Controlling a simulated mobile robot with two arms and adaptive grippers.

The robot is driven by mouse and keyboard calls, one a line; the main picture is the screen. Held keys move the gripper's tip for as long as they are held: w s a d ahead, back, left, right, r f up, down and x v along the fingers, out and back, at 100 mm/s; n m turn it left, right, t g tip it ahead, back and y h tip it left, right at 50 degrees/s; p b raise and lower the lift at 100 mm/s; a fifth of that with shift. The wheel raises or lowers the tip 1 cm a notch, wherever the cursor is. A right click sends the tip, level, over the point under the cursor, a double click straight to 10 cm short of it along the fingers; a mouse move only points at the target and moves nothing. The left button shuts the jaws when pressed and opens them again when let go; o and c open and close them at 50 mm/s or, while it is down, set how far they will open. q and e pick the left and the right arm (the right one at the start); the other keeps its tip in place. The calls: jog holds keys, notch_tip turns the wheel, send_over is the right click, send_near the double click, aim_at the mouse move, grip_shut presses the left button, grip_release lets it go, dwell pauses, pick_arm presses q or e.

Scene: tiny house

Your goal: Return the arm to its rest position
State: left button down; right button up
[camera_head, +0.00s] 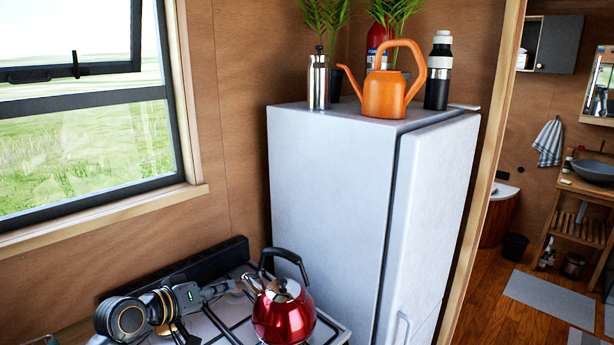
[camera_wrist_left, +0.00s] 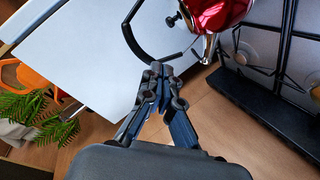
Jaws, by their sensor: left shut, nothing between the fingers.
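My left arm comes in low at the left in the head view. My left gripper (camera_head: 230,287) is over the stove's back left part, just left of the red kettle (camera_head: 284,317). Its fingers are shut with nothing between them; the shut fingertips (camera_wrist_left: 158,75) also show in the left wrist view. The kettle has a black handle and stands on the stove (camera_head: 212,325). In the wrist view the kettle (camera_wrist_left: 212,14) is at the top, beyond the fingertips. A small gap seems to separate them. My right gripper is in neither view.
A white fridge (camera_head: 325,190) stands behind the stove's right side. On it are an orange watering can (camera_head: 385,95), a steel bottle (camera_head: 318,82), a black and white bottle (camera_head: 438,72) and plants. A window (camera_head: 85,130) is at the left. Open floor (camera_head: 490,310) lies at the right.

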pick_arm(q)
jog(key=s+d+f+m+g+y, duration=0.2)
jog(key=s+f+g+y, duration=0.15)
jog(key=s+f, duration=1.3)
jog(key=s+a+f+m+g+y, duration=0.1)
jog(key=s+a+f+g+y, duration=0.1)
jog(key=s, duration=0.9)
jog(key=s+a+f+g+y, duration=0.2)
jog(key=s+a+f+y, duration=0.1)
jog(key=s, duration=0.9)
notch_tip(320, 180, down, 32)
jog(key=s+g+b, duration=0.1)
jog(key=g+b, duration=0.1)
jog(key=b, duration=0.4)
jog(key=s+a+f+b, duration=0.2)
jog(key=s+f+b, duration=0.2)
jog(key=s+f, duration=1.3)
notch_tip(320, 180, down, 3)
jog(key=shift+a+f+g, duration=0.1)
jog(key=shift+a+g, duration=0.15)
jog(key=shift+g, duration=0.1)
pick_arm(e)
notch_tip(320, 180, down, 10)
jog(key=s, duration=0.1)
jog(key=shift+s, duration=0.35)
